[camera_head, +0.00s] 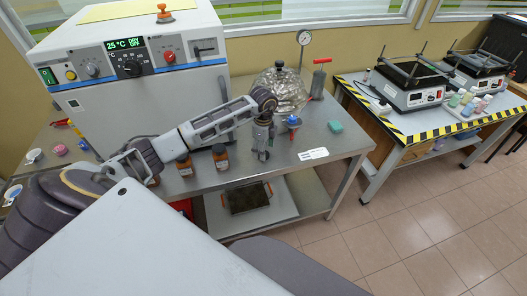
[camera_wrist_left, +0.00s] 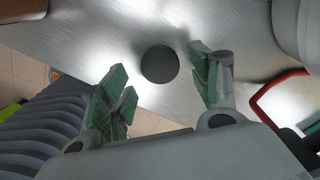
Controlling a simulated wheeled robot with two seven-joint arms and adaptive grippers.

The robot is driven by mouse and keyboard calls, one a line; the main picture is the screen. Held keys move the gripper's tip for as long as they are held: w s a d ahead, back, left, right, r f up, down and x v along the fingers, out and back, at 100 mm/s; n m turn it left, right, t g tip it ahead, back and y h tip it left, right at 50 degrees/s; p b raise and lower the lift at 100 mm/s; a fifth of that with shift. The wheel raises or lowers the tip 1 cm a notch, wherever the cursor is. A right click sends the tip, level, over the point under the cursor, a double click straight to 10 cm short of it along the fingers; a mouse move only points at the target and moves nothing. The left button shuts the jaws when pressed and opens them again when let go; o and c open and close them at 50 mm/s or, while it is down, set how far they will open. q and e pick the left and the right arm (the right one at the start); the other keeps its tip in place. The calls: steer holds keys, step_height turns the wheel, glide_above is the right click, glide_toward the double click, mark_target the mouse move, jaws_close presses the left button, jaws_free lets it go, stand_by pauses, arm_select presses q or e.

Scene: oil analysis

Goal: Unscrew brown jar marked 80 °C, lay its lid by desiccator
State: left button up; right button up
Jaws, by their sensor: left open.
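Brown jars stand in a row on the steel bench; two show clearly, a left one (camera_head: 185,166) and a right one (camera_head: 220,158), both with dark tops. Another brown jar (camera_head: 153,181) is mostly behind my arm. Their labels are too small to read. The glass desiccator (camera_head: 280,92) stands behind my left gripper (camera_head: 262,154). The gripper points down at the bench in front of it. In the left wrist view, a dark round lid (camera_wrist_left: 160,64) lies between the spread green-padded fingers (camera_wrist_left: 167,98), apart from both. It seems to rest on the steel. My right gripper is out of view.
A white oven (camera_head: 135,75) stands behind the jars. A blue-topped item (camera_head: 293,122), a teal block (camera_head: 335,127) and a white label strip (camera_head: 313,154) lie right of my gripper. A red-handled tool (camera_head: 319,78) stands by the desiccator. The front right bench corner is clear.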

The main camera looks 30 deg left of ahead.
arm_select(q)
step_height(320, 180, up, 10)
stand_by(0.6)
stand_by(0.5)
